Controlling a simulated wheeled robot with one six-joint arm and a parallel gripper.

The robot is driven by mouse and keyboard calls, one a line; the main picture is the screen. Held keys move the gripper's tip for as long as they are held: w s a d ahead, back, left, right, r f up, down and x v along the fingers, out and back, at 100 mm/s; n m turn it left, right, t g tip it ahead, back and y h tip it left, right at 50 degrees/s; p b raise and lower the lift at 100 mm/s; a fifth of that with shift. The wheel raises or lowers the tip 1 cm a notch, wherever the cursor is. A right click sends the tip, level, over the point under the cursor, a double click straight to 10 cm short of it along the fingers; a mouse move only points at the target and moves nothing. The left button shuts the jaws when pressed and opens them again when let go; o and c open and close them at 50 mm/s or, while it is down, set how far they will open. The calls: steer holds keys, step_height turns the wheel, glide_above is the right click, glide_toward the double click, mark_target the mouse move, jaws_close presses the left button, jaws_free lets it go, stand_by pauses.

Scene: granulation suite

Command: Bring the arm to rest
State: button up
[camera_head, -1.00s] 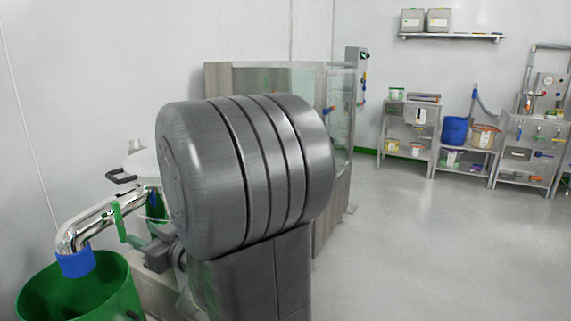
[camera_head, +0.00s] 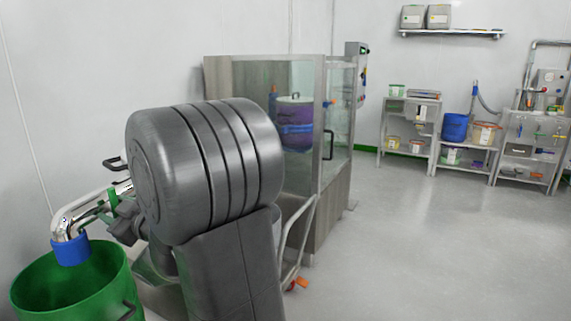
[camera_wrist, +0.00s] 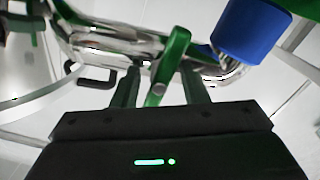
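My arm, a thick grey link, fills the middle of the head view. My gripper (camera_head: 112,212) shows small and dark beside the shiny bent pipe (camera_head: 88,208), partly hidden by the arm. In the wrist view its two dark green fingers (camera_wrist: 163,88) are apart, on either side of a green lever (camera_wrist: 170,58) on the pipe (camera_wrist: 110,40). I see gaps beside the lever, so the gripper looks open. A blue collar (camera_wrist: 248,28) is at the pipe's end, at the upper right of the wrist view.
A green bin (camera_head: 75,285) stands under the pipe's blue end. Behind my arm is a glass-sided cabinet (camera_head: 335,150) with a purple and blue drum (camera_head: 294,125) inside. Steel shelves (camera_head: 410,125) line the back wall. The floor at right is clear.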

steer(key=n+b, duration=0.2)
steer(key=n, duration=0.3)
steer(key=shift+n, duration=0.3)
